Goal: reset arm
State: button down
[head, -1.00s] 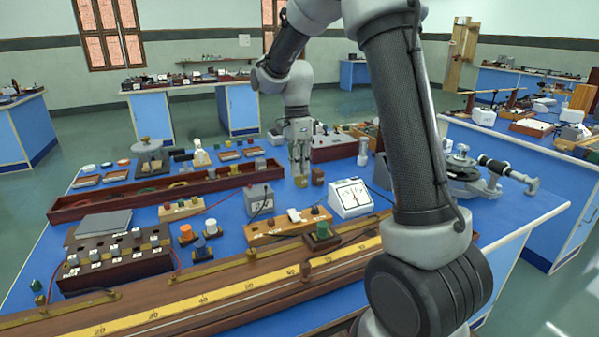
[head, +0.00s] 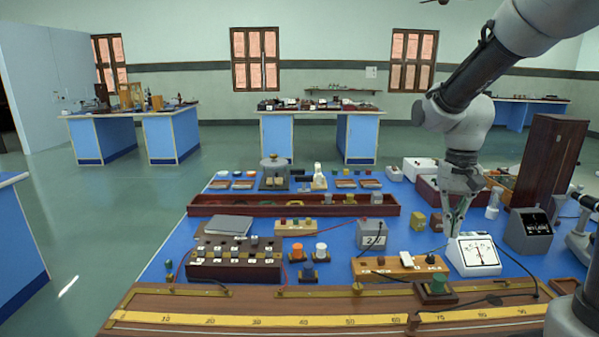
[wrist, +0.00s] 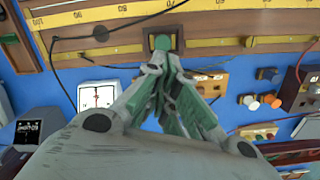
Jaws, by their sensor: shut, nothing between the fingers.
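My gripper (head: 453,232) hangs down over the right half of the blue bench (head: 340,238) in the head view, just behind and left of the white dial meter (head: 474,254). In the wrist view my gripper's fingers (wrist: 160,65) are together, with nothing between them. There their tips overlap the view of the dark block with a green top (wrist: 162,42); whether they touch it cannot be told. The head view shows the green-topped block (head: 437,286) at the bench's front, apart from the fingers. My arm comes down from the upper right.
A wooden metre scale (head: 240,320) runs along the front edge. A long reddish wooden tray (head: 290,209), a resistance box (head: 235,268) and a grey box (head: 371,234) stand left of my gripper. A tall dark wooden panel (head: 548,160) and a black meter (head: 528,231) stand at right.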

jog(key=s+d+r+n+t, duration=0.1)
jog(key=s+r, duration=0.3)
jog(key=s, duration=0.4)
jog(key=s+d+r+n+t, duration=0.1)
jog(key=s+r+n+t, duration=0.2)
jog(key=s, duration=0.5)
jog(key=shift+d+r+t, duration=0.25)
jog(key=shift+r+t, duration=0.35)
jog(key=shift+s, duration=0.1)
